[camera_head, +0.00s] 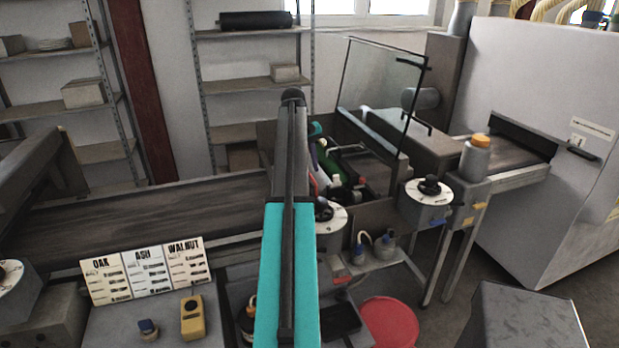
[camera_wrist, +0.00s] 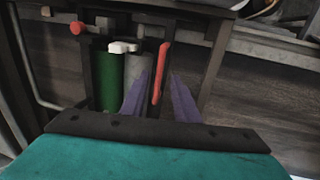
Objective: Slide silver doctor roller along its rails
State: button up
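In the wrist view my gripper (camera_wrist: 159,78) is open, its two purple fingers apart over the coating unit. A red bar-like handle (camera_wrist: 161,68) shows between the fingertips; I cannot tell whether either finger touches it. A pale grey cylinder, which looks like the silver doctor roller (camera_wrist: 137,62), lies beside the green roller (camera_wrist: 110,80), partly hidden by the left finger. A white handle (camera_wrist: 124,47) sits at the rollers' far end. In the head view the green roller (camera_head: 328,160) shows just right of my arm, which hides my fingers and much of the unit.
A raised glass guard (camera_head: 383,85) stands over the unit's far side. A dial box (camera_head: 428,195) and a bottle with an orange cap (camera_head: 476,158) stand to its right. In the wrist view a red knob (camera_wrist: 77,28) is at upper left. The conveyor belt (camera_head: 140,215) is clear.

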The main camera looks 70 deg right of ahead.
jog(key=shift+s+d+f+b, duration=0.15)
jog(key=shift+f+b, duration=0.1)
jog(key=shift+f, duration=0.4)
jog(key=shift+s+d+f+b, duration=0.15)
jog(key=shift+f+b, duration=0.1)
jog(key=shift+f, duration=0.35)
jog(key=shift+a, duration=0.1)
grip_shut()
